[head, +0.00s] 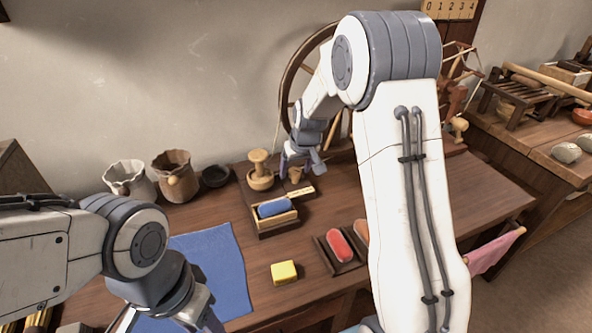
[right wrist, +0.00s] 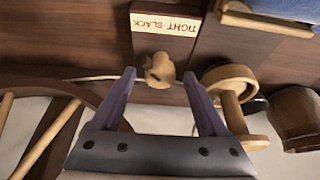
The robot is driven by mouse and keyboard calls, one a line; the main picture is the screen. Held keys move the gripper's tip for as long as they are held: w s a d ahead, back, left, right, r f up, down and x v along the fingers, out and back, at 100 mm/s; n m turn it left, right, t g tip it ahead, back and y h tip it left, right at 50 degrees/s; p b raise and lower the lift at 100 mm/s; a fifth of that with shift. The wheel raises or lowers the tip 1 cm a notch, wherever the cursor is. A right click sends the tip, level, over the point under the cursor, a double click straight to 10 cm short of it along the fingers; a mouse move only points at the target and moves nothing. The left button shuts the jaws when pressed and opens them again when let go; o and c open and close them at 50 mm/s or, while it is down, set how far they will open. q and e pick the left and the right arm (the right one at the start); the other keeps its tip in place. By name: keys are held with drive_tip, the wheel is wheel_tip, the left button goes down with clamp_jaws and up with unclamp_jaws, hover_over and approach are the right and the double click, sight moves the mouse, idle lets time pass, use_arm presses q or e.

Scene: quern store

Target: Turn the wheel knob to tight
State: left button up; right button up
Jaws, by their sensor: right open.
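The large spoked wheel (head: 287,88) stands behind my right arm. A turned wooden piece (head: 259,172) is close left of the knob. A box with a blue block (head: 274,208), a yellow block (head: 284,272), a red block (head: 340,245) and a blue cloth (head: 218,262) lie nearer.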

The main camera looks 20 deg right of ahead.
clamp_jaws()
